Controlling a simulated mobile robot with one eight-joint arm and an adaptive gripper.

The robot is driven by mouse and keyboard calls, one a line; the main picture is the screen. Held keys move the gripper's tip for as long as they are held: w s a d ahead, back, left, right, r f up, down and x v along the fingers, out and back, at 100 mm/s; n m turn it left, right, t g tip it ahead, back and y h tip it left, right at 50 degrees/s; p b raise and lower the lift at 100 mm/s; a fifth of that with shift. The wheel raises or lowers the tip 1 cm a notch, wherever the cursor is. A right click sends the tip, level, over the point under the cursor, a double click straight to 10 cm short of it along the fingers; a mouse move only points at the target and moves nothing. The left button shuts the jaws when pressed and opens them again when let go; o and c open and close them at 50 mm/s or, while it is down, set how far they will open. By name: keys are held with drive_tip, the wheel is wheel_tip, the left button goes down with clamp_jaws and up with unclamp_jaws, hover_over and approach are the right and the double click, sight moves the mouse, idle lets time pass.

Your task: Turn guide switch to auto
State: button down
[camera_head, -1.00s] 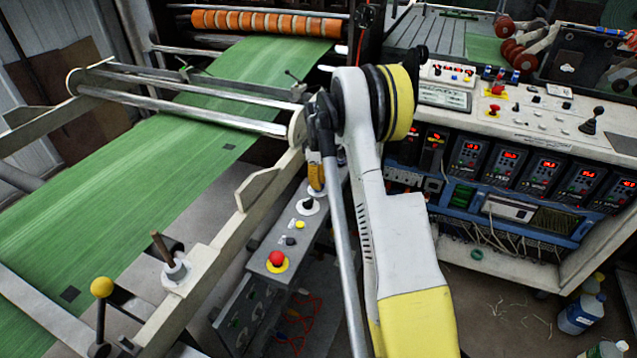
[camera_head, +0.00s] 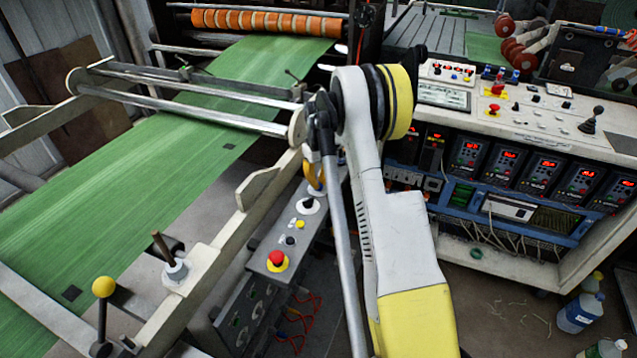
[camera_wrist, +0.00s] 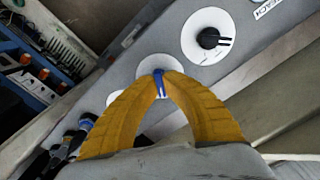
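A blue selector knob (camera_wrist: 160,88) with a white line sits on a white round plate on the grey control box. I cannot read a label for it. My gripper (camera_wrist: 160,74) has its two yellow fingers arched around this knob, with the tips close against its sides. In the head view my gripper (camera_head: 315,178) is low over the far end of the slim control box (camera_head: 262,285), and its fingers hide the knob there. A black knob (camera_wrist: 209,38) on another white plate is just beyond and to the right in the wrist view.
A red stop button (camera_head: 277,258) and a yellow button (camera_head: 299,224) are on the same box. A pale machine rail (camera_head: 225,235) runs along its left, beside the green web (camera_head: 120,190). A large control console (camera_head: 540,135) stands on the right.

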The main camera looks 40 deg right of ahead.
sight(319, 183)
idle(0.3)
drive_tip(key=c, duration=1.5)
unclamp_jaws()
drive_tip(key=shift+c, duration=0.2)
wheel_tip(319, 183, up, 12)
